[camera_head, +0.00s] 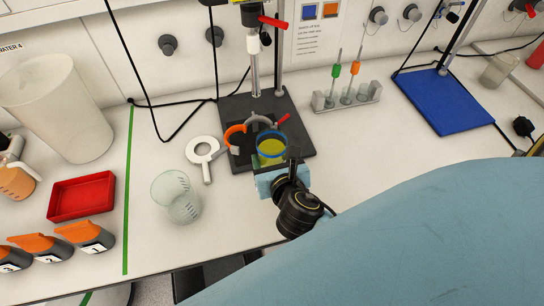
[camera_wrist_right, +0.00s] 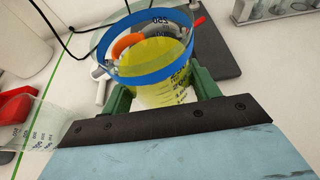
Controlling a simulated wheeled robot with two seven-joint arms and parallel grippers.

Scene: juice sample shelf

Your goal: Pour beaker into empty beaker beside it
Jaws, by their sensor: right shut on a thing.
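A clear beaker with a blue rim band and yellow liquid (camera_head: 271,150) is held in my right gripper (camera_head: 272,168), in front of the stand. In the right wrist view the green fingers (camera_wrist_right: 162,92) grip this beaker (camera_wrist_right: 155,75) from both sides. It looks roughly upright; whether it touches the surface beneath is unclear. An empty clear beaker (camera_head: 176,197) stands upright on the white bench to its left, apart from it. Part of that beaker (camera_wrist_right: 28,125) also shows at the left edge of the right wrist view. My left gripper is not in view.
A dark stand base (camera_head: 290,138) with a clamp lies just behind the held beaker. A white ring tool (camera_head: 203,150) lies behind the empty beaker. A red tray (camera_head: 81,196) and orange-topped containers are at left. A test-tube rack (camera_head: 347,96) stands behind.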

